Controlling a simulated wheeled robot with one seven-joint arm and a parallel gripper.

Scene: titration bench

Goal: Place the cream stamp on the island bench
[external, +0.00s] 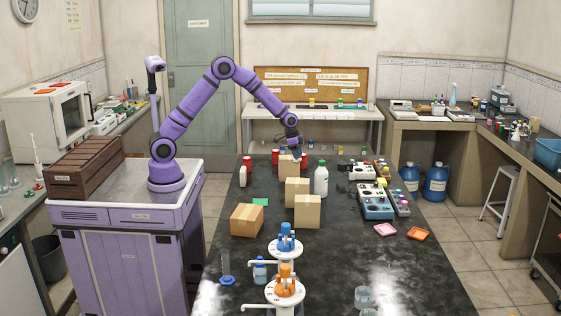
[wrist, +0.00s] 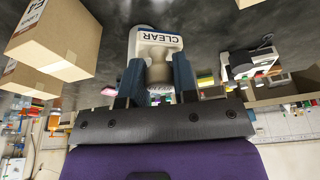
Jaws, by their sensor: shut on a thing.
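My gripper (external: 296,153) hangs over the far part of the island bench (external: 345,262), a long dark glossy top. In the wrist view my gripper (wrist: 158,80) has its two blue-grey fingers closed on the cream stamp (wrist: 156,42). The stamp has a pale block with a label reading "CLEAR" and a narrower part between the fingers. The dark bench top (wrist: 108,75) shows behind it. I cannot tell whether the stamp touches the bench. In the external view I cannot make out the stamp at the fingertips.
Cardboard boxes (external: 307,211) stand near my gripper on the bench, with a white bottle (external: 321,178) to the right. Trays and devices (external: 375,203) line the right side. Red-topped jars (external: 275,157) stand nearby. Two dispensers (external: 285,290) stand in front. The front-middle top is mostly clear.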

